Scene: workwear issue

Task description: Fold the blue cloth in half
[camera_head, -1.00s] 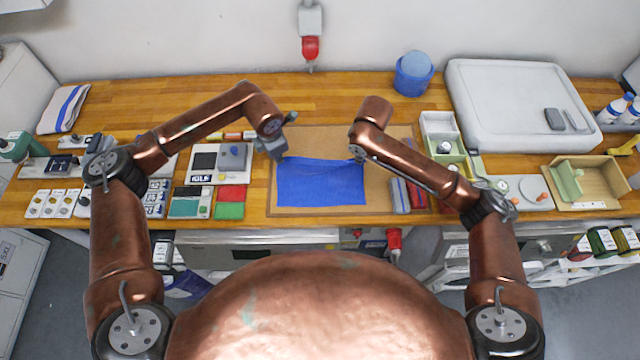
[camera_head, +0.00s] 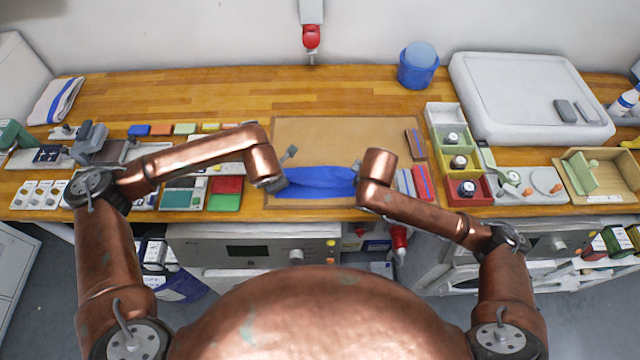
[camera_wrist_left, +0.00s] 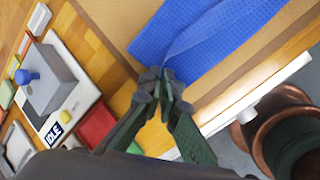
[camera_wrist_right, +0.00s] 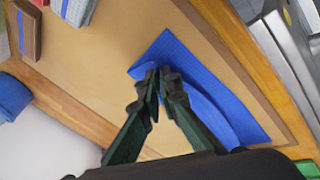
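The blue cloth (camera_head: 318,180) lies on the near part of the brown mat (camera_head: 340,140) as a narrow, slightly rumpled strip. The left wrist view shows an upper layer's edge lying over a lower layer of the cloth (camera_wrist_left: 215,35). My left gripper (camera_head: 277,184) is at the cloth's left end, its fingertips (camera_wrist_left: 162,75) closed together on the cloth's edge. My right gripper is mostly hidden by its arm in the head view. In the right wrist view, its fingertips (camera_wrist_right: 160,72) are closed at the cloth's other end (camera_wrist_right: 235,115).
Red and blue folded pieces (camera_head: 412,184) lie just right of the cloth. Compartment bins (camera_head: 446,140) stand further right. A blue bucket (camera_head: 418,67) and a large grey lid (camera_head: 525,95) stand behind.

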